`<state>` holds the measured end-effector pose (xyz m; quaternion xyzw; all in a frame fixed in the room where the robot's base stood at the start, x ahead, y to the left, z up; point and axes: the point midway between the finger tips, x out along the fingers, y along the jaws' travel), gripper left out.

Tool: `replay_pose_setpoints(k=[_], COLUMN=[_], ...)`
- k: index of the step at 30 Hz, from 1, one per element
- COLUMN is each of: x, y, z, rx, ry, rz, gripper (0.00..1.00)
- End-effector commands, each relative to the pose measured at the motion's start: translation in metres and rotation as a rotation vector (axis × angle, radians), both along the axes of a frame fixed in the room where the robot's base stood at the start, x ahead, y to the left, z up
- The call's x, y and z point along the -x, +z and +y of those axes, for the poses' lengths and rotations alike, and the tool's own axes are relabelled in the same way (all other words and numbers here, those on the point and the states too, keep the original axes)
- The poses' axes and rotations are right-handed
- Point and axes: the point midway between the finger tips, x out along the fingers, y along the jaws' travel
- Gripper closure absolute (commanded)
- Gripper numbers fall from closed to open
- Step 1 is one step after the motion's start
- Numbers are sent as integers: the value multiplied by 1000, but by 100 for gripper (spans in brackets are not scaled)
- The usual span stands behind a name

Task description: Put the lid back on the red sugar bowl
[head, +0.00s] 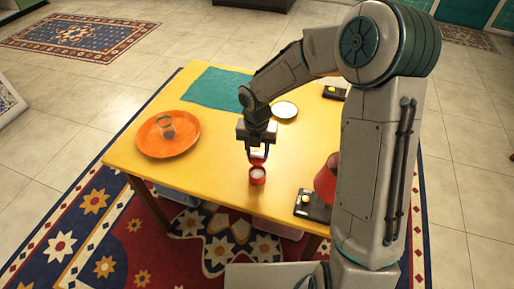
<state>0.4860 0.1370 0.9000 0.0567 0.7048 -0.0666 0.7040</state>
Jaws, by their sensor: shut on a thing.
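The red sugar bowl (257,178) stands upright near the front edge of the yellow table. Its top looks uncovered, with something pale inside. My gripper (258,155) points down right above the bowl and is shut on the small red lid (257,159). The lid appears to be a little above the bowl's rim, with a small gap between them. The fingers partly hide the lid, and its exact tilt is too small to tell.
A teal cloth (212,88) and a white saucer (285,110) lie behind. A red object (326,180), partly hidden by my arm, and a black device (312,207) are at right.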

Motion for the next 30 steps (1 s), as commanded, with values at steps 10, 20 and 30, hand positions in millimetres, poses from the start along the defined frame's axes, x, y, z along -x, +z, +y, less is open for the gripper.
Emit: replay_pose_setpoints(k=[10,20,30], x=[0,0,0], y=[-20,-49,-64], z=[0,0,0], rx=[0,1,0], ry=[5,4,2], rz=[0,1,0], gripper=[90,90,90])
